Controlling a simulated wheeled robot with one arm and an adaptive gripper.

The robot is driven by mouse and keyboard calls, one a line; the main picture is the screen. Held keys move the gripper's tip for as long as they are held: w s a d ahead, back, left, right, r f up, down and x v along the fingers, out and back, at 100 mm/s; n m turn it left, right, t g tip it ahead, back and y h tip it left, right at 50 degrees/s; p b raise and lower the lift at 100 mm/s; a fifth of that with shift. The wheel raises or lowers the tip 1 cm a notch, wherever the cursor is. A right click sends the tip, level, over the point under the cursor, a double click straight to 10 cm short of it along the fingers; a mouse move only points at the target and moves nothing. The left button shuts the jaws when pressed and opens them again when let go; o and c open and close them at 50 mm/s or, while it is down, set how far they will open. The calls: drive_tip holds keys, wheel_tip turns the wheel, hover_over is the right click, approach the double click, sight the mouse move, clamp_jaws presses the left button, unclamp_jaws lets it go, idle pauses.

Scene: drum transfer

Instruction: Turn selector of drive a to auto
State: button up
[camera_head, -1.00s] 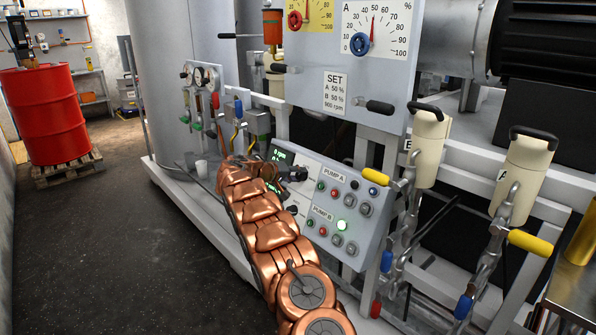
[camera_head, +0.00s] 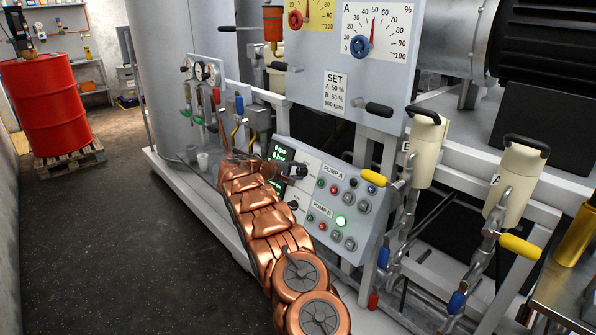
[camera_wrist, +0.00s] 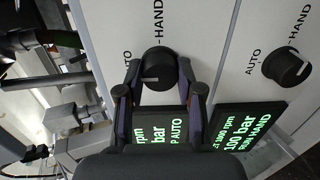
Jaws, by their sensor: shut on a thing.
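In the wrist view my gripper (camera_wrist: 158,95) is shut on a round black selector knob (camera_wrist: 157,66), with a finger on each side. A pale mark shows on the knob's face; HAND is printed near it, and its AUTO label is partly hidden. The green display (camera_wrist: 163,131) below it is partly covered by my gripper; its last line ends in "P AUTO". In the head view my gripper (camera_head: 290,170) is at the grey control panel (camera_head: 318,172), beside the PUMP A row, its fingertips hard to make out.
A second black selector (camera_wrist: 287,66) stands to the right in the wrist view, its display (camera_wrist: 238,135) reading HAND. Yellow-handled valves (camera_head: 374,178) stand right of the panel. A red drum (camera_head: 45,105) on a pallet is far left. Dark floor is clear at left.

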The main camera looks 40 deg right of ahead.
idle(0.3)
drive_tip(key=o, duration=1.2)
drive_tip(key=shift+c, duration=0.2)
drive_tip(key=v, duration=1.2)
